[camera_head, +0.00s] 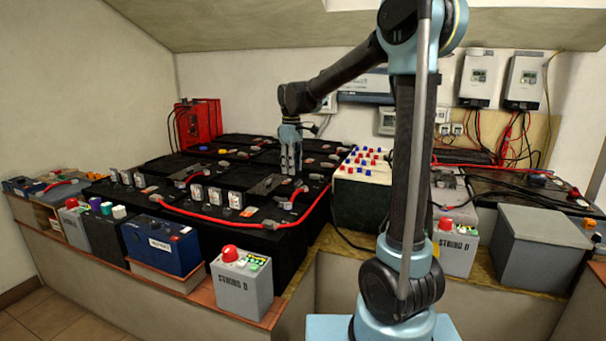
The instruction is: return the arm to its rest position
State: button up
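My gripper (291,163) points straight down over the bank of large black batteries (150,230), near its right side. My arm reaches up from its light-blue base and bends left across the picture to the gripper. The fingers are small in this view, and I cannot tell how far apart they are. I see nothing clearly held between them. Whether the fingertips touch the battery top behind them is also unclear.
Grey STRING B boxes with red buttons stand at the front (242,285) and right of my arm (455,248). A blue battery (160,245) sits on the front ledge. Red cables (230,222) cross the batteries. Two inverters (478,78) hang on the back wall.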

jog(key=s+d+f+m+t, duration=0.15)
jog(key=s+d+m, duration=0.45)
jog(key=s+d, duration=1.1)
jog(key=s+d+f+m, duration=0.6)
jog(key=s+d+f, duration=0.3)
jog(key=s+f, duration=0.4)
jog(key=shift+s+m, duration=0.3)
jog(key=shift+s, duration=0.35)
jog(key=shift+t, duration=0.25)
jog(key=shift+w+f, duration=0.15)
jog(key=shift+w, duration=0.3)
jog(key=shift+o, duration=0.4)
